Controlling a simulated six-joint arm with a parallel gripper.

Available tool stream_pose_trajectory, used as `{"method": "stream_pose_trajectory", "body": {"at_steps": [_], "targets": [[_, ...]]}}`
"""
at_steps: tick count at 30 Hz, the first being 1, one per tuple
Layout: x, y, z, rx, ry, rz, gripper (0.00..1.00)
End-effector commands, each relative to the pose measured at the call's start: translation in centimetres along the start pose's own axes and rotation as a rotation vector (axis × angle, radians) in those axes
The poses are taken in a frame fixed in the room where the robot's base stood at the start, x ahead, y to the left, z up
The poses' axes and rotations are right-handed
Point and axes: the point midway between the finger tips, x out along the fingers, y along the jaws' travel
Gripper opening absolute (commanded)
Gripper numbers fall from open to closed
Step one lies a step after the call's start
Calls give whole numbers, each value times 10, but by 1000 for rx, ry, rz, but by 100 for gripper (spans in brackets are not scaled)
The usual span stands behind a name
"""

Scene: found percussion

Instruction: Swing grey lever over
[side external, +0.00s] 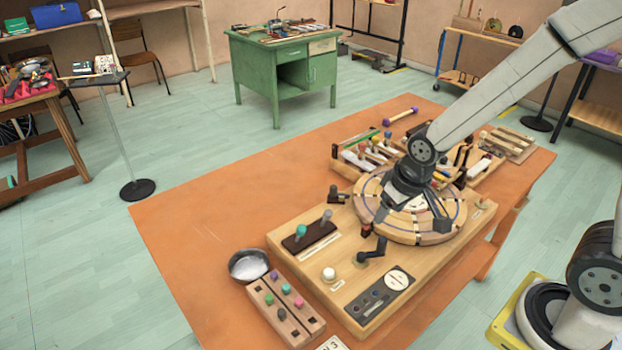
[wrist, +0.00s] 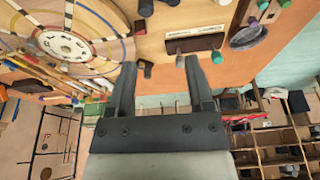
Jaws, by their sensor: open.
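The grey lever (side external: 327,217) stands up from the right part of a dark slotted plate (side external: 309,237) on the wooden board. A teal-knobbed lever (side external: 300,232) stands on the left part of the same plate.
The round wheel (side external: 376,214) sits on the board under my gripper. A black crank (side external: 372,251), a white knob (side external: 328,274) and a black upright piece (side external: 335,195) surround the plate. A metal bowl (side external: 249,265) and a peg block (side external: 285,310) stand left. The table's left is clear.

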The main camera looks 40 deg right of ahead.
Motion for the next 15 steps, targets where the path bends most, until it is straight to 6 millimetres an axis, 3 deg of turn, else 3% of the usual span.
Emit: {"method": "stream_pose_trajectory", "body": {"at_steps": [9, 15], "targets": [[41, -18, -74, 93, 77, -4, 67], [59, -27, -100, 133, 111, -13, 67]]}}
